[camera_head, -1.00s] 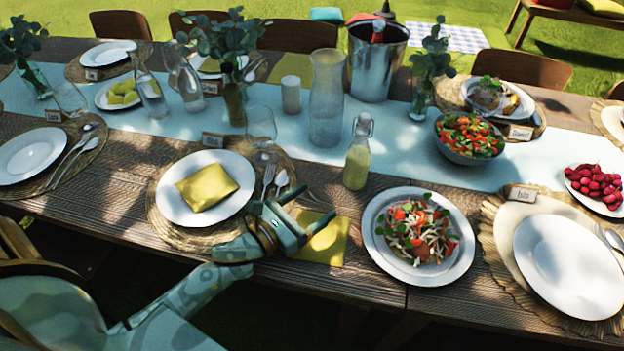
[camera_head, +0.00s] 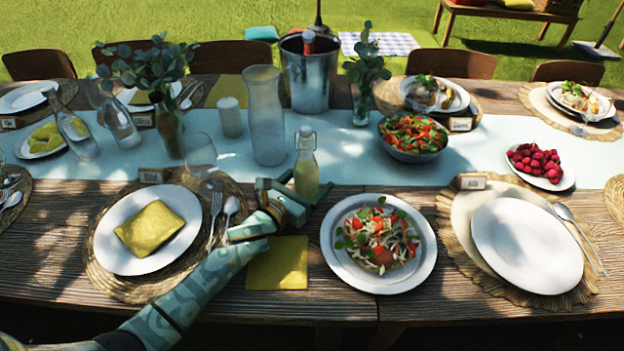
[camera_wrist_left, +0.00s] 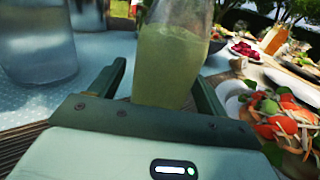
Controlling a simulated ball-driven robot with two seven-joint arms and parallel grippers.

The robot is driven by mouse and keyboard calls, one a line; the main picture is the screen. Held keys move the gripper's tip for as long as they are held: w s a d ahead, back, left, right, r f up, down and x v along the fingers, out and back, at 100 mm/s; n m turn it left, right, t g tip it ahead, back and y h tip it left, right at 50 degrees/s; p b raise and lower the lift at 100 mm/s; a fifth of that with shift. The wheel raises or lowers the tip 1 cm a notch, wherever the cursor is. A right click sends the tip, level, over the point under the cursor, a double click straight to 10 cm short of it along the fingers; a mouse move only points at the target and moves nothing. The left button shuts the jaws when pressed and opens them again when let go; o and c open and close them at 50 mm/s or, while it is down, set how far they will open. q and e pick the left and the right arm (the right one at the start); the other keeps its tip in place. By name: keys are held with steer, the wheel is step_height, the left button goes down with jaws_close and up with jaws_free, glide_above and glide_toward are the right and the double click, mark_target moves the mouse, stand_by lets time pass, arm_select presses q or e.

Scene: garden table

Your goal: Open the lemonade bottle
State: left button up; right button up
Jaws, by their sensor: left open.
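The lemonade bottle (camera_head: 306,170) is a small clear swing-top bottle with pale yellow-green liquid. It stands upright near the front edge of the blue runner, and its stopper shows at the top in the head view. My left gripper (camera_head: 303,190) is open and close to the bottle's lower part. In the left wrist view the bottle (camera_wrist_left: 165,60) stands between the two fingers (camera_wrist_left: 160,95), with its top cut off by the frame. I cannot tell whether either finger touches the glass. My right gripper is in neither view.
A glass carafe (camera_head: 266,120) stands behind the bottle to the left. A salad plate (camera_head: 333,262) lies to the right of my left gripper, and a yellow napkin (camera_head: 278,268) below it. A salad bowl (camera_head: 412,152) and an ice bucket (camera_head: 308,80) stand farther back.

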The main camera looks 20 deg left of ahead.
arm_select(q)
steer(key=shift+w+d, duration=0.2)
steer(key=shift+w, duration=0.4)
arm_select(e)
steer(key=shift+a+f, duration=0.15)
arm_select(q)
steer(key=c, duration=1.4)
steer(key=shift+c, duration=0.3)
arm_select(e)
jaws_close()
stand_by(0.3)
arm_select(q)
steer(key=o, duration=1.5)
steer(key=shift+c, duration=0.2)
